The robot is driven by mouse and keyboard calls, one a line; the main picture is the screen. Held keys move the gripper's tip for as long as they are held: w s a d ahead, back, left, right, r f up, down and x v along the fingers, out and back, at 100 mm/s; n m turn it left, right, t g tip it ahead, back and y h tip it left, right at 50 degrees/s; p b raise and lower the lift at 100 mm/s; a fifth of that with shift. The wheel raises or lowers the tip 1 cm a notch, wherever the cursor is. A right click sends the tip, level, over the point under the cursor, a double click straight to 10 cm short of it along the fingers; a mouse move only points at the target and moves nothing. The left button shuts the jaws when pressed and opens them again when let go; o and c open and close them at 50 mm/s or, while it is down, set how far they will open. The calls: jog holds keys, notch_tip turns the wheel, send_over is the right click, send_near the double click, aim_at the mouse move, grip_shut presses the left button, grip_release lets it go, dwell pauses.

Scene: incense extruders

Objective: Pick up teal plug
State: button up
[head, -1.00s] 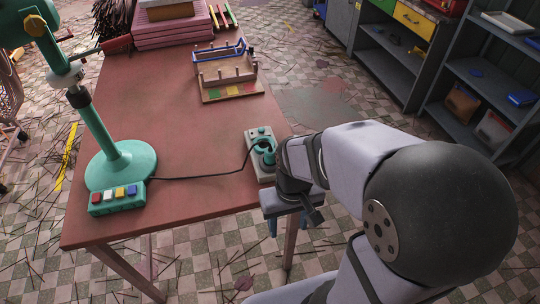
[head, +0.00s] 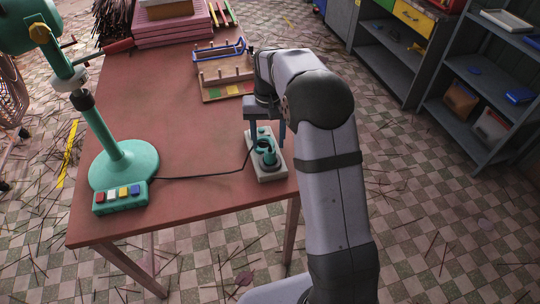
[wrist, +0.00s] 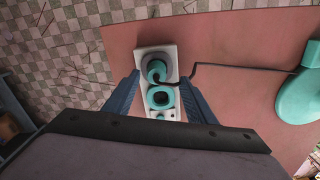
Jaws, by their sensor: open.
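A pale block (head: 270,176) sits near the table's right edge with teal parts on it. A teal plug-like piece (head: 269,157) stands on its near half, with a black cable running to it. My gripper (head: 267,138) is open above the block and points down. Its two fingers (wrist: 160,95) straddle the block in the wrist view. Nothing is held.
A teal machine stand (head: 125,165) with a box of coloured buttons (head: 120,197) stands to the left, the cable running from it. A wooden rack (head: 226,72) with pegs stands behind my gripper. The middle of the table (head: 160,110) is clear.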

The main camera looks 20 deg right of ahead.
aim_at(270, 151)
jog(key=shift+w+d+f+p, duration=0.2)
jog(key=shift+f+p, duration=0.7)
jog(key=shift+f, duration=0.95)
jog(key=shift+w+d+f+p, duration=0.15)
jog(key=shift+f+p, duration=0.7)
jog(key=shift+f, duration=0.95)
jog(key=shift+s, duration=0.1)
jog(key=c, duration=1.1)
